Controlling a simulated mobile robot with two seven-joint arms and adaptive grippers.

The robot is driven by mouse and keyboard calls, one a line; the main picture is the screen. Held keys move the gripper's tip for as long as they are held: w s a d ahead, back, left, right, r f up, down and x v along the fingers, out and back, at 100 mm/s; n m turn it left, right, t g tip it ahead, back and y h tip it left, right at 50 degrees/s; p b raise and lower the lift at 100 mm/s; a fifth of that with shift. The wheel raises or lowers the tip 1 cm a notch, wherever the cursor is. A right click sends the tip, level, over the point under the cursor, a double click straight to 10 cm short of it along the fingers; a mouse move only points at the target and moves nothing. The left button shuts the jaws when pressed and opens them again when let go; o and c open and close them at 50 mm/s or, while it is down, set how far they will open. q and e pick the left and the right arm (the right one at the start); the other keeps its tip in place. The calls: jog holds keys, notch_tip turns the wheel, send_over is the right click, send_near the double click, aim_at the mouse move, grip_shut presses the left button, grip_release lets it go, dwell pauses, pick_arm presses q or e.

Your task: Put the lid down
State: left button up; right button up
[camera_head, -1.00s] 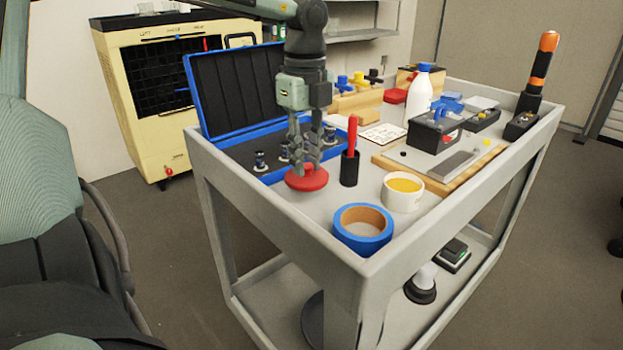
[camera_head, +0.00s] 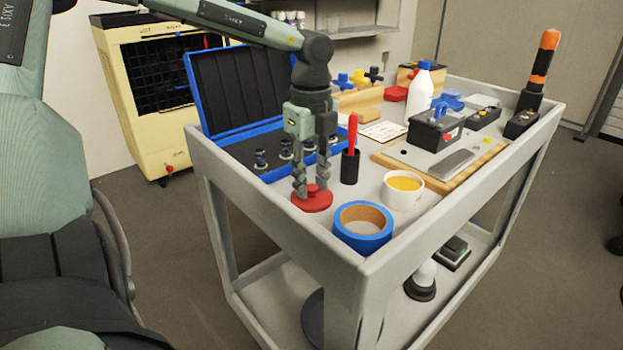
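The red lid (camera_head: 312,202) lies on the cart's top surface near the front left edge, with its knob facing up. My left gripper (camera_head: 312,189) points straight down over the lid. Its two fingers stand apart, one on each side of the knob, with their tips close to the lid's top. It looks open; a gap shows between the fingers and the knob. My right gripper is not in view.
A blue tape roll (camera_head: 362,226) and a white cup with yellow contents (camera_head: 403,190) stand right of the lid. A black holder with a red-handled tool (camera_head: 350,165) is close behind. An open blue case (camera_head: 240,100) stands at the left. The cart has a raised rim (camera_head: 270,215).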

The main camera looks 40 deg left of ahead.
aim_at(311, 186)
pick_arm(q)
jog(key=shift+o, duration=0.4)
jog(key=shift+r, duration=0.15)
notch_tip(311, 186, up, 12)
dwell(0.8)
